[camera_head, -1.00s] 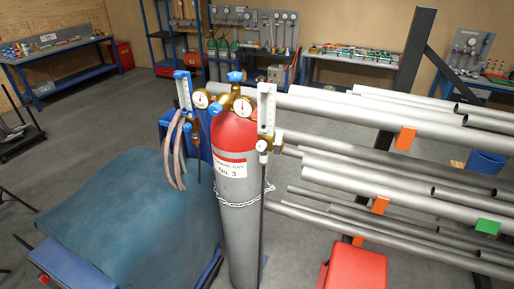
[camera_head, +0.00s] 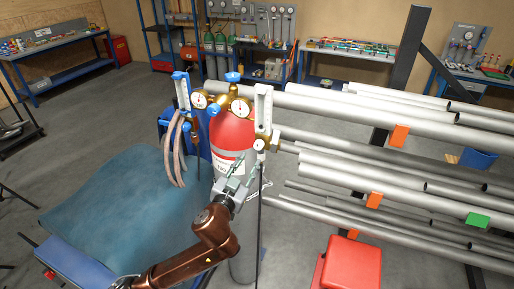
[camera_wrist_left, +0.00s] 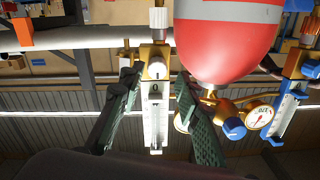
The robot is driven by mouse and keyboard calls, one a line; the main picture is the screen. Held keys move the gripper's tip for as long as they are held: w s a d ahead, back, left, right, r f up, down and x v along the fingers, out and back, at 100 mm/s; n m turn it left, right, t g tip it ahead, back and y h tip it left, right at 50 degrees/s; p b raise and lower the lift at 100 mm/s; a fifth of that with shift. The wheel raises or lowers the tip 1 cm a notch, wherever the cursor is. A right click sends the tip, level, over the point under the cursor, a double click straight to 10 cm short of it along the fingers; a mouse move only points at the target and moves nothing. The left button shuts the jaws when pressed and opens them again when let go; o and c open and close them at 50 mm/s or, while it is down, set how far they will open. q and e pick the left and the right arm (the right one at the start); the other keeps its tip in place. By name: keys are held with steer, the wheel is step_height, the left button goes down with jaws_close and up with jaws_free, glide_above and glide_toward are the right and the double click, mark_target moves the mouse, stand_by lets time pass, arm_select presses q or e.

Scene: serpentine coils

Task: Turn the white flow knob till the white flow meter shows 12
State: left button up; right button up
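The white flow meter (camera_head: 264,107) stands upright on the right of the regulator on a red-topped gas cylinder (camera_head: 233,135). Its white flow knob (camera_head: 260,144) is low on its front. In the left wrist view, which looks upside down, the meter (camera_wrist_left: 155,115) and the knob (camera_wrist_left: 157,70) lie between my fingers; its reading is too small to tell. My left gripper (camera_head: 241,170) is open, just in front of and below the knob; it also shows in the left wrist view (camera_wrist_left: 157,80), with one finger on each side. I cannot tell contact. My right gripper is out of view.
A blue-framed flow meter (camera_head: 183,92) with hoses (camera_head: 176,150) stands left of the two gauges. A chain (camera_head: 262,187) hangs around the cylinder. Grey pipes (camera_head: 390,170) on a rack fill the right side. A red box (camera_head: 350,265) sits front right.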

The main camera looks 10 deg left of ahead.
mark_target(257, 148)
arm_select(q)
steer(key=w, duration=0.2)
steer(key=w+d, duration=0.1)
steer(key=w, duration=0.2)
steer(key=w+p, duration=0.1)
steer(key=w, duration=0.1)
steer(key=shift+w+d+r, duration=0.15)
steer(key=shift+d+r, duration=0.1)
steer(key=shift+r, duration=0.15)
steer(key=shift+c, duration=0.6)
jaws_close()
